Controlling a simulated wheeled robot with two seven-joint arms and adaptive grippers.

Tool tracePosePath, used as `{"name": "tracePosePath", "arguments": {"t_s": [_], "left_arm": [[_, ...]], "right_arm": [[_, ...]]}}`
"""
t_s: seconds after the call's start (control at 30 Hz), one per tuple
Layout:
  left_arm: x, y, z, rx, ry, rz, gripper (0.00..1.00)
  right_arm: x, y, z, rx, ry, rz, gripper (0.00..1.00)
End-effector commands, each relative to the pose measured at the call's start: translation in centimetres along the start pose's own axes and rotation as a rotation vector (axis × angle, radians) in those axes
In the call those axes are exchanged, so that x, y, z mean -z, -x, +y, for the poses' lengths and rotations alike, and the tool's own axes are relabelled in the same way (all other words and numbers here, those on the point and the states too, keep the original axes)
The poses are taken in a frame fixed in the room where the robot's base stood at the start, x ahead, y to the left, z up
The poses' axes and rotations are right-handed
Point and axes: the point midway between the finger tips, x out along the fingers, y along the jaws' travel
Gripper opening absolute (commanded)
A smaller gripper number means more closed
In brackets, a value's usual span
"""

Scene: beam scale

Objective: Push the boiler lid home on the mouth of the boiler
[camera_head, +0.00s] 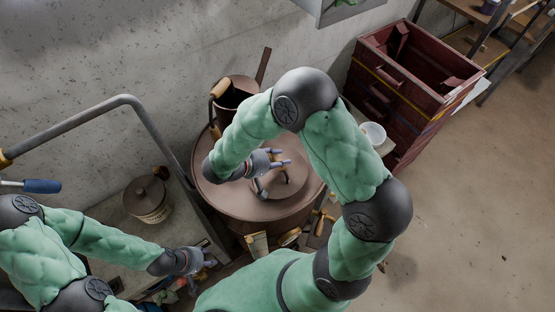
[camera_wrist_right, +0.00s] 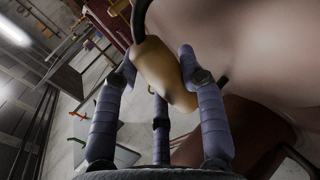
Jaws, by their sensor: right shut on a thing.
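The boiler (camera_head: 228,208) is a wide round copper-brown vessel at the centre of the head view, partly covered by my right arm. The boiler lid (camera_head: 215,190) is a broad brown disc on top of it, with a dark arched handle. My right gripper (camera_head: 281,163) is over the lid. In the right wrist view it is shut on the lid handle's wooden grip (camera_wrist_right: 163,80), with the pale underlit lid surface (camera_wrist_right: 235,40) beside it. I cannot tell whether the lid's rim is fully seated. My left gripper (camera_head: 207,264) is open and empty, low and left of the boiler.
A copper jug (camera_head: 232,94) stands behind the boiler. A lidded pot (camera_head: 149,198) stands on a trolley with a grey rail (camera_head: 75,122) at left. A dark red drawer chest (camera_head: 375,98) and a white bowl (camera_head: 373,133) are at right. The floor at right is clear.

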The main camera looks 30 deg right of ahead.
Motion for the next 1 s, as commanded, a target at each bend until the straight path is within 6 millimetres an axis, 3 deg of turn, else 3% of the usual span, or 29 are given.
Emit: {"name": "tracePosePath", "arguments": {"t_s": [1.0], "left_arm": [[0.04,-1.15,-0.41,0.000,0.000,0.000,0.40]], "right_arm": [[0.01,-0.52,-0.70,-0.001,-0.002,0.001,0.00]]}}
